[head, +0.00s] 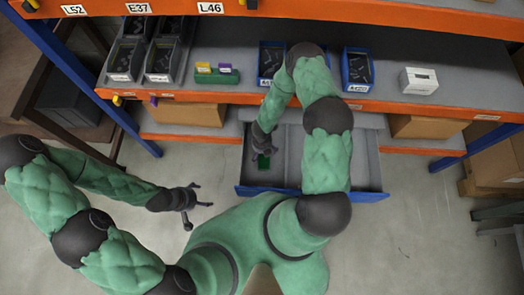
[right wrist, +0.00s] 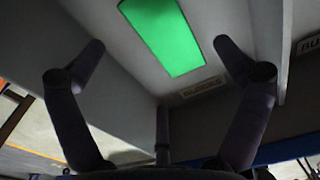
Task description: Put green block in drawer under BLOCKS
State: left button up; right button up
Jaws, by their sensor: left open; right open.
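The green block (head: 263,162) appears to lie on the floor of the pulled-out grey drawer with a blue front (head: 355,194), in its left part. In the right wrist view the green block (right wrist: 164,36) is bright and elongated, close to a label reading BLOCKS (right wrist: 203,87). My right gripper (head: 262,146) reaches down into the drawer above the block. Its fingers are open and spread to either side of the block, apart from it. My left gripper (head: 203,195) is open and empty, in front of the shelf left of the drawer.
The orange-edged shelf (head: 440,105) above holds dark bins (head: 125,60), blue bins (head: 357,68), a white box (head: 418,80) and small yellow, green and purple pieces. Cardboard boxes (head: 190,113) sit below. A second partly cut-off label (right wrist: 308,44) shows at the right wrist view's edge. The drawer's right part is empty.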

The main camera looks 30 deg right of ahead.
aim_at(262, 157)
notch_tip(262, 157, up, 6)
jog(key=p, duration=0.2)
jog(key=s+a+r+m+y, duration=0.2)
jog(key=s+a+r+m, duration=0.2)
jog(key=m, duration=1.2)
jog(key=s+a+r+m+y, duration=0.2)
jog(key=s+a+r+m, duration=0.3)
jog(key=m, duration=1.1)
jog(key=s+a, duration=0.1)
jog(key=a, duration=0.2)
jog(key=shift+s+a+r, duration=0.2)
jog(key=shift+r, duration=0.05)
